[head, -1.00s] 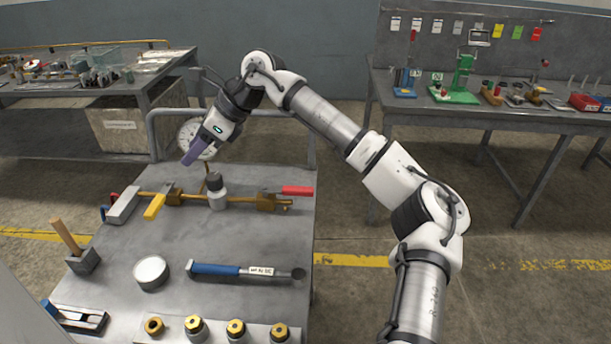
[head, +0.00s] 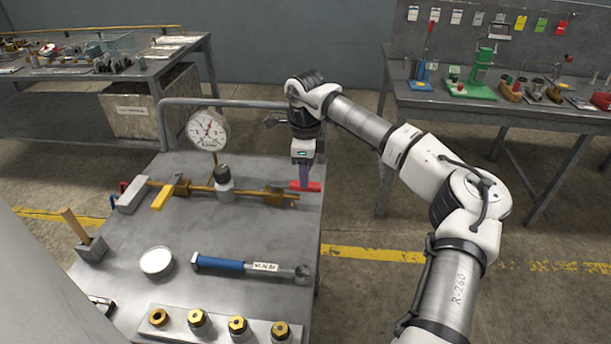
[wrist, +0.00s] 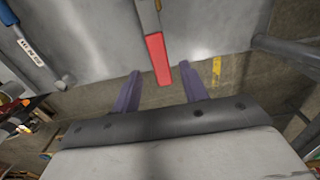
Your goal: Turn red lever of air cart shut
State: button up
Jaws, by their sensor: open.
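The air cart (head: 215,235) has a grey top with a brass pipe line along its back part. The red lever (head: 312,187) sits at the right end of the pipe, on a brass valve (head: 277,196), and points right, in line with the pipe. My gripper (head: 304,182) points down at the red lever, partly covering it in the head view. In the wrist view the red lever (wrist: 158,60) reaches between my two open purple fingers (wrist: 162,82), with gaps on both sides. I cannot tell whether the fingertips are level with it.
A yellow lever (head: 163,197) is on the same pipe, left of a grey bottle-like fitting (head: 224,184). A pressure gauge (head: 208,130) stands behind. A blue-handled torque wrench (head: 220,264) and a round white lid (head: 156,261) lie in front. A rail (head: 225,102) runs along the cart's back.

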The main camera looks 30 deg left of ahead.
aim_at(294, 187)
jog(key=shift+f, duration=1.65)
grip_shut()
